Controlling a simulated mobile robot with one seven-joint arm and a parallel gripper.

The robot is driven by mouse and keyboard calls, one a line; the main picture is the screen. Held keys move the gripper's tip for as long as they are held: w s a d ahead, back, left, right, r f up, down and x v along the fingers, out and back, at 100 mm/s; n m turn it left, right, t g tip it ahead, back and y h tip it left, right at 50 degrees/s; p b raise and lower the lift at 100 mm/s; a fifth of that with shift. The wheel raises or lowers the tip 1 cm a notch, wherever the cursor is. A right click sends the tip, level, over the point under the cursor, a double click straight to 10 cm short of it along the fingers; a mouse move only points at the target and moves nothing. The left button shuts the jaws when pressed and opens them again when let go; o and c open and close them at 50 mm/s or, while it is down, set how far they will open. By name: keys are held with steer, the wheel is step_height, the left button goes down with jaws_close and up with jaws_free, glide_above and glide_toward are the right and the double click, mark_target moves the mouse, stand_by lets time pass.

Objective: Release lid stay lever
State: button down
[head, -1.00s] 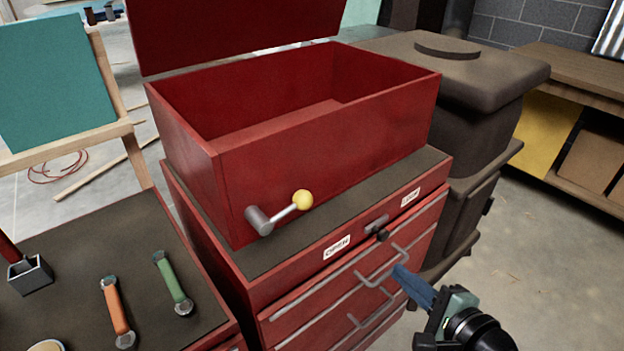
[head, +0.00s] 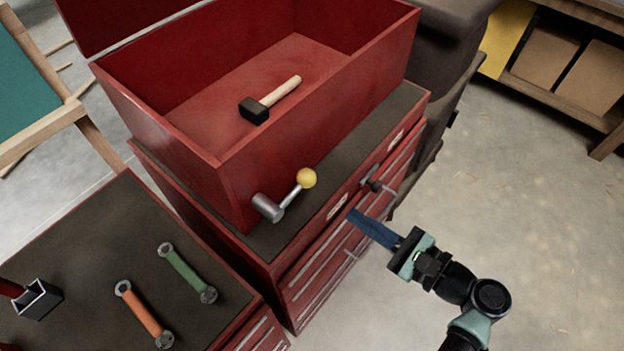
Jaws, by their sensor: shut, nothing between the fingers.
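The lid stay lever is a grey rod with a yellow ball knob (head: 306,178) on a grey hub (head: 268,207), on the front of the open red box (head: 330,143). The rod points up and to the right from the hub. The raised red lid (head: 110,22) shows only in part at the top left. My gripper (head: 352,215) has blue fingers, shut and empty. It is in front of the chest's drawers, to the right of and below the knob in the picture, apart from the lever.
A hammer (head: 270,100) lies inside the box. A small dark-knobbed latch (head: 375,185) sits on the chest front near my fingers. Orange (head: 145,314) and green (head: 187,272) wrenches lie on the left bench top. Open floor lies to the right.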

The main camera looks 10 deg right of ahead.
mark_target(318, 200)
steer(key=p+x, duration=0.1)
steer(key=x, duration=0.9)
steer(key=shift+a+r, duration=0.1)
steer(key=shift+s+r+p, duration=0.2)
steer(key=shift+r+p, duration=0.35)
steer(key=shift+r, duration=0.05)
steer(key=shift+s+r+p, duration=0.25)
steer(key=shift+r+p, duration=0.3)
steer(key=shift+r, duration=0.1)
steer(key=shift+s+a+r+p, duration=0.1)
steer(key=shift+s+r+p, duration=0.25)
steer(key=shift+r, duration=0.2)
steer(key=shift+w+r, duration=0.1)
steer(key=shift+r, duration=0.2)
